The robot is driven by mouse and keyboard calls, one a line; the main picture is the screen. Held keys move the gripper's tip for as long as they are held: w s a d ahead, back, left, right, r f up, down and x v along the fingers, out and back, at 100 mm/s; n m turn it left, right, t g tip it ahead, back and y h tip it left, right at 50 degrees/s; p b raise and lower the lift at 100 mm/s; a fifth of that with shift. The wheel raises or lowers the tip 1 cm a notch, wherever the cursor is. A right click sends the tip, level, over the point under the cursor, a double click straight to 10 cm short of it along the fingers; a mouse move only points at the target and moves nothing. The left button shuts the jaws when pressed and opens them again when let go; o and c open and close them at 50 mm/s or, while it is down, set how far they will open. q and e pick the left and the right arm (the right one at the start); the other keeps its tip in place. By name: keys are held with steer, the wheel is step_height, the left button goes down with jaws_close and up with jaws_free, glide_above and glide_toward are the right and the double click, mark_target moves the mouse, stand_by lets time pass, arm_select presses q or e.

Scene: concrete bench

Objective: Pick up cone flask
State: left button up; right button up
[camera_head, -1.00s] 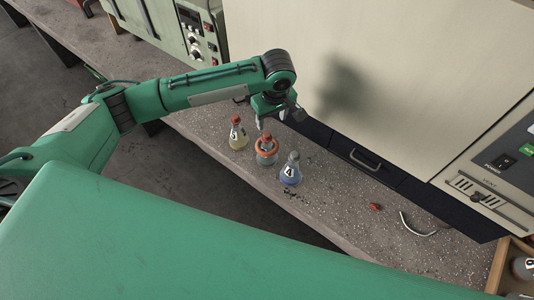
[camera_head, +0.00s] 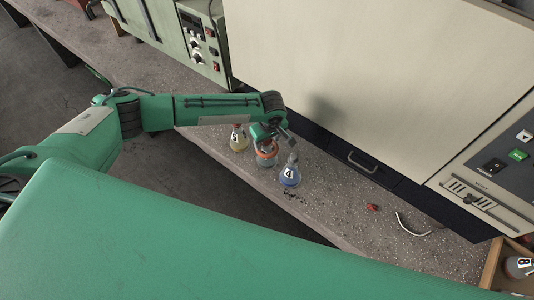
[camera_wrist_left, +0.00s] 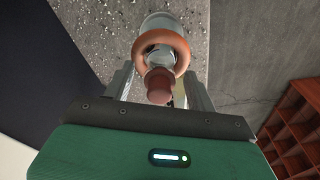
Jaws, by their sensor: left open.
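Three cone flasks stand in a row on the bench. The blue flask (camera_head: 289,175) is on the right and has a numbered label. My left gripper (camera_head: 267,141) is open over the top of the middle flask and partly hides it. In the left wrist view, the middle flask's red-brown stopper (camera_wrist_left: 159,84) and orange ring (camera_wrist_left: 161,42) lie between the two fingers (camera_wrist_left: 158,88). My right gripper is not in view.
A large beige cabinet (camera_head: 350,80) with a dark base and handle stands close behind the flasks. A small red object (camera_head: 372,208) and a curved pale strip (camera_head: 410,226) lie on the bench to the right. A wooden box (camera_head: 493,265) with bottles is at the lower right.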

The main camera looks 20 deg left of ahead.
arm_select(q)
steer(key=shift+f, duration=0.6)
jaws_close()
steer(key=shift+r, duration=0.1)
